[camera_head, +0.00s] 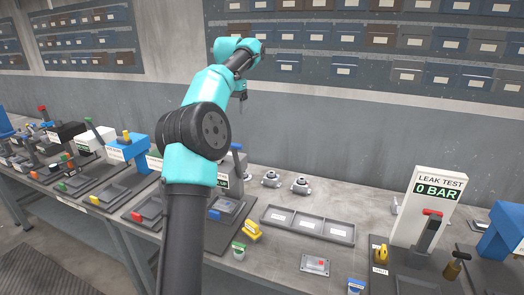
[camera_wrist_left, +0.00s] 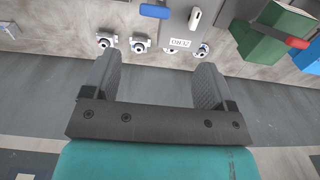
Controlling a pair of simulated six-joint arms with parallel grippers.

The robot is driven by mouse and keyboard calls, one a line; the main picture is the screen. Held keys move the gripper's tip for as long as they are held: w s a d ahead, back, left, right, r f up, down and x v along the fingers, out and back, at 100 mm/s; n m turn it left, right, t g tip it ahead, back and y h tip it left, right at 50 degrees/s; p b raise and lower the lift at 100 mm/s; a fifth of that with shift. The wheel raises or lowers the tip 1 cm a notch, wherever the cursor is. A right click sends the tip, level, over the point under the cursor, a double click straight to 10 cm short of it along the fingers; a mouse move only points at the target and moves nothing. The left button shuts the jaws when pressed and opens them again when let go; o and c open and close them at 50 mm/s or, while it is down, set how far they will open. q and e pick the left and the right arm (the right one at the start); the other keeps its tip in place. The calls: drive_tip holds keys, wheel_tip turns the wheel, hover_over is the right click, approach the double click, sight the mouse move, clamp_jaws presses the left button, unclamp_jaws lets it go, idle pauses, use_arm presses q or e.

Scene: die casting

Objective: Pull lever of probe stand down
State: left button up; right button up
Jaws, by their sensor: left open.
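My left gripper (camera_head: 241,96) is raised in front of the back wall, high above the bench and apart from everything on it. In the left wrist view the gripper (camera_wrist_left: 155,85) is open, with nothing between its fingers. A station with a dark upright lever (camera_head: 237,163) stands on the bench just right of my left arm; the arm hides much of it. I cannot tell for sure whether this is the probe stand. A blue handle end (camera_wrist_left: 154,11) shows at the top of the left wrist view. My right gripper is not in view.
Two metal castings (camera_head: 271,179) (camera_head: 300,185) lie near an empty-looking grey tray (camera_head: 308,224). A leak test unit (camera_head: 430,205) with a red-topped lever reads 0 BAR at the right. Several stations line the left bench.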

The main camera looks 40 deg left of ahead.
sight(236, 144)
use_arm(q)
drive_tip(key=shift+w+d+r, duration=0.2)
drive_tip(key=shift+d+r, duration=0.15)
drive_tip(key=shift+r, duration=0.05)
drive_tip(key=shift+f, duration=0.15)
wheel_tip(236, 144, down, 17)
drive_tip(key=shift+f, duration=0.1)
idle(0.7)
drive_tip(key=c, duration=1.3)
